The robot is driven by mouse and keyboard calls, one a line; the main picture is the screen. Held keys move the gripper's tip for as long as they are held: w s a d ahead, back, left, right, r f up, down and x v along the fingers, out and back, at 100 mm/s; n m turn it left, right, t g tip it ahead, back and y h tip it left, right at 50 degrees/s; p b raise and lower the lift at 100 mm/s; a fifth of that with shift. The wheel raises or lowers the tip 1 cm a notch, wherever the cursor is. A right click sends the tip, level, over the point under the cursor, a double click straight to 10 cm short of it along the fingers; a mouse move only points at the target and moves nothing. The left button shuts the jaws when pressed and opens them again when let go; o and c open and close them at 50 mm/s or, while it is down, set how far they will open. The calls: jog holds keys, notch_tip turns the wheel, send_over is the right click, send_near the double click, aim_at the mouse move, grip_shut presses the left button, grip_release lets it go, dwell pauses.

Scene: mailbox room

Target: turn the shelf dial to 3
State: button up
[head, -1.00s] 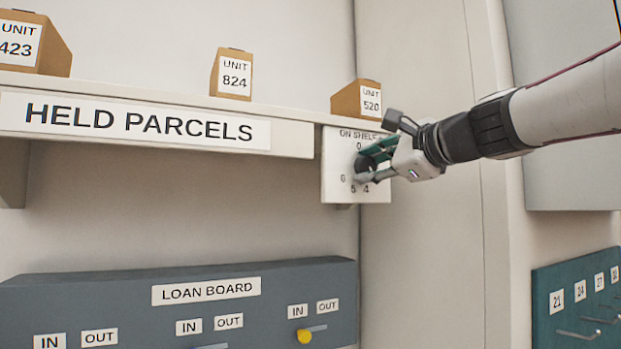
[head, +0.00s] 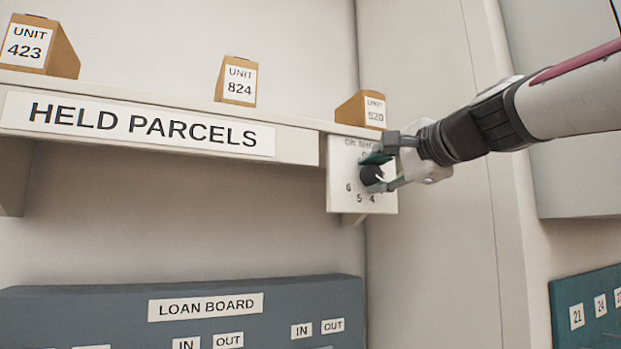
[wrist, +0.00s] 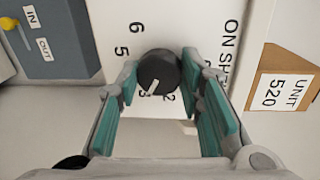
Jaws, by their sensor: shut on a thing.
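The shelf dial is a round black knob (head: 371,174) on a white plate (head: 340,175) marked "ON SHELF" at the right end of the held parcels shelf. In the wrist view the knob (wrist: 158,70) has a white pointer line aimed to the lower left, close to the 3. The 2, 5 and 6 also show; other numbers are hidden by my fingers. My gripper (head: 379,173) is closed around the knob, with a teal-padded finger on each side; it also shows in the wrist view (wrist: 160,75).
The shelf (head: 300,149) bears several parcels, with the unit 520 box (head: 357,110) just above the dial. The grey loan board (head: 120,310) stands below left. A teal panel (head: 585,310) is at lower right. Bare wall lies right of the dial.

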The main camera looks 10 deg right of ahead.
jog(key=shift+f, duration=0.15)
jog(key=o, duration=1.2)
jog(key=shift+c, duration=0.2)
jog(key=shift+s+d, duration=0.15)
jog(key=shift+s, duration=0.3)
jog(key=v, duration=1.1)
